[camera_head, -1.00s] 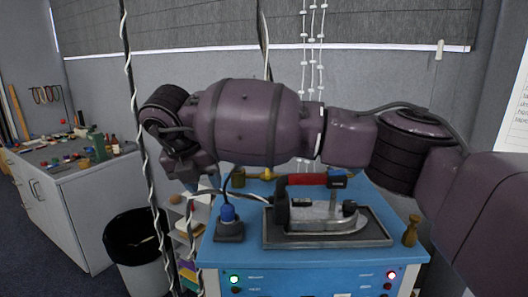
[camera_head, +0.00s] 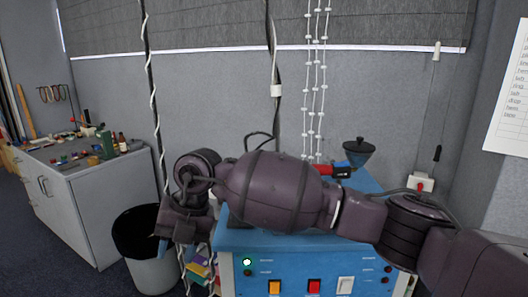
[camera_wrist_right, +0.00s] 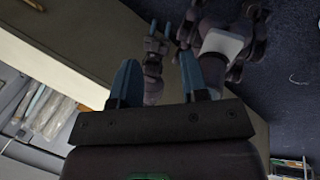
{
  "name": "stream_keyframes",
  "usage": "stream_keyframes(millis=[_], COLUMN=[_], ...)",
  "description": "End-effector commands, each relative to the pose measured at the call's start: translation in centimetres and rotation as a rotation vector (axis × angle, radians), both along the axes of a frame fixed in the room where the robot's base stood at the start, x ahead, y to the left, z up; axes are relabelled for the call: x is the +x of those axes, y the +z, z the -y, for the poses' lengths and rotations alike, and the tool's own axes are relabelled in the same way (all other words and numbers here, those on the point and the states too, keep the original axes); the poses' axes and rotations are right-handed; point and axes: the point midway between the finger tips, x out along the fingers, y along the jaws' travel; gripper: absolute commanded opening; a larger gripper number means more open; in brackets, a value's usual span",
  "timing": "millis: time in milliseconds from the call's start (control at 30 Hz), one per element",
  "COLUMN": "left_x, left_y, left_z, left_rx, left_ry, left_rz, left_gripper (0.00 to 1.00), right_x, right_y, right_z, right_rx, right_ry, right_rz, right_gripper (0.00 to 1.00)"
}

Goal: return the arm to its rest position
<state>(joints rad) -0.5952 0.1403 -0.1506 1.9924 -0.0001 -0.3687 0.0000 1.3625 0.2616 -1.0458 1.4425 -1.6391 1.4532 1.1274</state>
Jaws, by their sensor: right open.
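My right arm (camera_head: 270,190) is dark purple and crosses the head view from the lower right to the left. Its gripper (camera_head: 163,246) hangs at the left end, beside the blue worktop and above the bin. In the right wrist view, the right gripper (camera_wrist_right: 158,80) has its two blue fingers apart with nothing between them. Beyond it, what looks like my left gripper (camera_wrist_right: 158,32) shows small and dark beside arm links; its finger gap is unclear. The left arm is not in the head view.
The blue ironing unit (camera_head: 240,240) has lights and buttons on its front. A black-lined bin (camera_head: 145,250) stands left. A grey cabinet (camera_head: 95,190) with small items is farther left.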

Motion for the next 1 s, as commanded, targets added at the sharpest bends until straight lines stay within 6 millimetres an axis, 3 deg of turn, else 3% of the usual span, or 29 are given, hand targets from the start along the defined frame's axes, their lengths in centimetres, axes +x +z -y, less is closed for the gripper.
stream_keyframes(millis=[100, 300, 533, 767, 1000], left_x=[0.0, -0.1, -0.5, -0.7, -0.6], left_y=[-0.1, -0.1, -0.4, -0.5, -0.4], left_z=[-0.1, -0.1, -0.2, -0.2, -0.2], left_rx=[0.001, 0.001, 0.002, 0.003, 0.002], left_ry=[0.0, 0.0, 0.002, 0.003, 0.002], left_rz=[-0.001, -0.003, -0.012, -0.016, -0.014], left_gripper=[0.43, 0.43, 0.43, 0.43, 0.43], right_x=[-2.5, -5.4, -6.0, -4.3, -1.6], right_y=[-1.8, -2.3, -1.6, -1.6, -4.1], right_z=[-0.9, -1.8, -0.8, 2.7, 9.0], right_rx=[0.198, 0.544, 0.939, 1.297, 1.597], right_ry=[0.029, 0.013, -0.117, -0.364, -0.732], right_rz=[-0.16, -0.375, -0.564, -0.684, -0.742], right_gripper=[0.41, 0.41, 0.41, 0.41, 0.41])
